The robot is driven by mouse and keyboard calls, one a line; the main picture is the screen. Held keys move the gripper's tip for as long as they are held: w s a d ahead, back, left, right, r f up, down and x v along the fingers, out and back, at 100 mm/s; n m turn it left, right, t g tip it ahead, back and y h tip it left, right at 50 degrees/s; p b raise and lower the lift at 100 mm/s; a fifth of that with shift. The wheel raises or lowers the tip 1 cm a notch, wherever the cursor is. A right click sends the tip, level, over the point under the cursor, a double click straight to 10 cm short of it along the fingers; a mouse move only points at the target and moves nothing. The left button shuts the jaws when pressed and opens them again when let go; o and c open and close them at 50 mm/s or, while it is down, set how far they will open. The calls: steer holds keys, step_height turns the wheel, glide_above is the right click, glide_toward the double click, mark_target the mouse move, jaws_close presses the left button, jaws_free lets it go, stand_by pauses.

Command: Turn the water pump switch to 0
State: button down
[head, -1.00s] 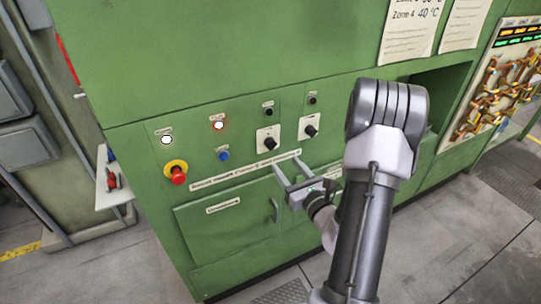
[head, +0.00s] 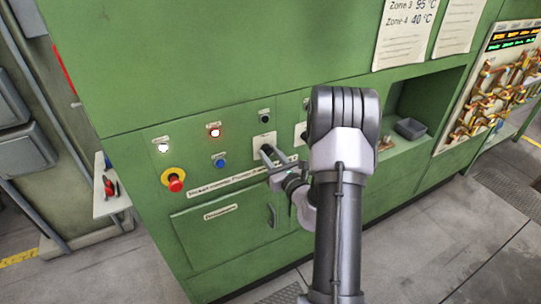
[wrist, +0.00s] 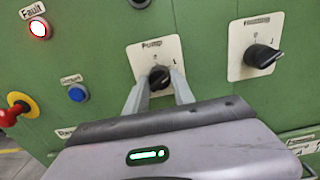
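The pump switch is a black rotary knob (wrist: 158,77) on a white plate (wrist: 152,46) labelled "Pump" in the wrist view. In the head view its plate (head: 264,140) shows just beyond my fingertips, with the knob mostly hidden. My gripper (wrist: 161,80) has its two fingers apart, one on each side of the knob, close to the panel. The knob sits between the fingertips; I cannot tell whether they touch it. Its exact pointing direction is unclear behind the fingers.
A second black rotary switch (wrist: 262,56) on a white plate is to the right, pointing right. To the left are a lit fault lamp (wrist: 39,29), a blue button (wrist: 77,93) and a red emergency stop (head: 175,183). A door handle (head: 271,216) is below.

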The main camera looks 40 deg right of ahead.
steer(key=shift+n, duration=0.3)
steer(key=shift+d+n+b, duration=0.1)
steer(key=shift+n+b, duration=5.5)
steer(key=shift+b, duration=0.4)
steer(key=c, duration=1.1)
jaws_free()
